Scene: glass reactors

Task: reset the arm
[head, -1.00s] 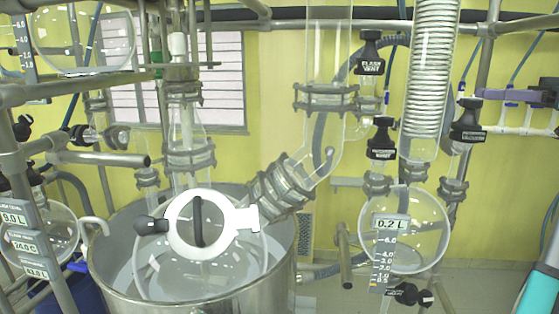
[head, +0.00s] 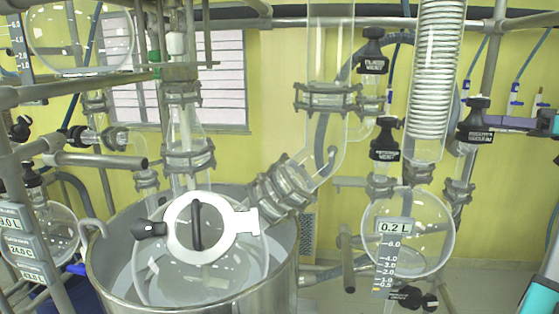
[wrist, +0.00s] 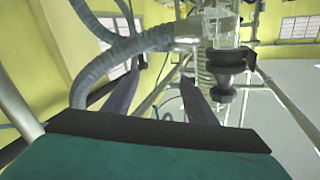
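My gripper (head: 490,121) shows at the right edge of the head view, its purple-grey fingers pointing left. They are beside a black valve knob (head: 475,118), partly overlapped by it in the picture; contact cannot be told. In the wrist view my gripper (wrist: 164,76) has its two fingers spread apart with nothing held between them. A black knob (wrist: 230,60) on clear glass stands just right of the right finger there. The fingers are angled toward the glassware and pipework.
A coiled glass condenser (head: 434,80) and a round flask (head: 408,232) with a 0.2 L display (head: 394,227) are left of my gripper. A large glass vessel sits in a metal bath (head: 275,290). A grey corrugated hose (wrist: 125,50) runs close by the left finger.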

